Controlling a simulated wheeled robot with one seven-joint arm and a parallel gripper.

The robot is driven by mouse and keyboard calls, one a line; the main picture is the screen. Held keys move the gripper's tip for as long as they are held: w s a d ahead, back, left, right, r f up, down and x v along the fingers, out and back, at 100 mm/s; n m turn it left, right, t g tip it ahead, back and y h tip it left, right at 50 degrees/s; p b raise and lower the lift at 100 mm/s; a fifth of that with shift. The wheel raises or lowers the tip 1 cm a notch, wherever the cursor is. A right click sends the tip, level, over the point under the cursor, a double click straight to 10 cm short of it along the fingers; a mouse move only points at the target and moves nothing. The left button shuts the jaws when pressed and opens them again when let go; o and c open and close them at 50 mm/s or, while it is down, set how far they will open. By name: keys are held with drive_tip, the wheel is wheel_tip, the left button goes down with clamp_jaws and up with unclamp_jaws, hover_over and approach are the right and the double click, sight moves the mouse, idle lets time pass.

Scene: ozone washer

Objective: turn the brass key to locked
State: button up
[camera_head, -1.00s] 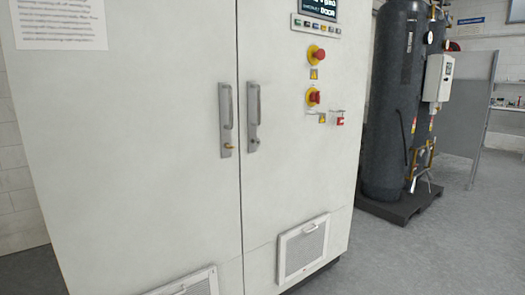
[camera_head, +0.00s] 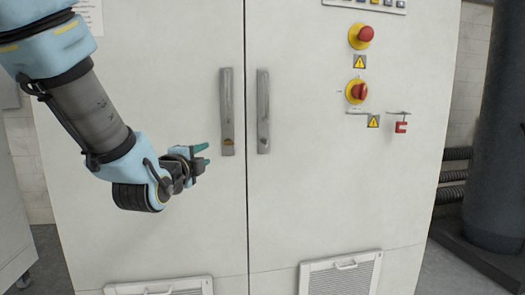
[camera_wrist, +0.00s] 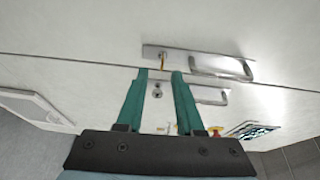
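The brass key (camera_head: 228,142) sits low on the plate of the left door handle (camera_head: 227,105) of the white cabinet. It is small in the head view, and I cannot tell its turn angle there. In the wrist view the key (camera_wrist: 163,62) shows as a thin brass piece on the handle plate, beyond and between the fingertips. My gripper (camera_head: 208,154) has teal fingers and is a little left of and below the key, pointing toward it. In the wrist view my gripper (camera_wrist: 160,73) is open, with an empty gap between the fingers. No contact with the key shows.
The right door handle (camera_head: 263,110) stands close beside the left one. Red knobs on yellow discs (camera_head: 361,36) and a red padlock-like tag (camera_head: 401,127) are on the right door. Vent grilles (camera_head: 340,275) are low on the doors. Free space lies before the cabinet front.

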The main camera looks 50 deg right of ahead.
sight(229, 143)
drive_tip(key=s+d+p+x, duration=0.1)
drive_tip(key=s+p+x, duration=0.1)
drive_tip(key=x, duration=0.9)
drive_tip(key=shift+d+r+m, duration=0.3)
clamp_jaws()
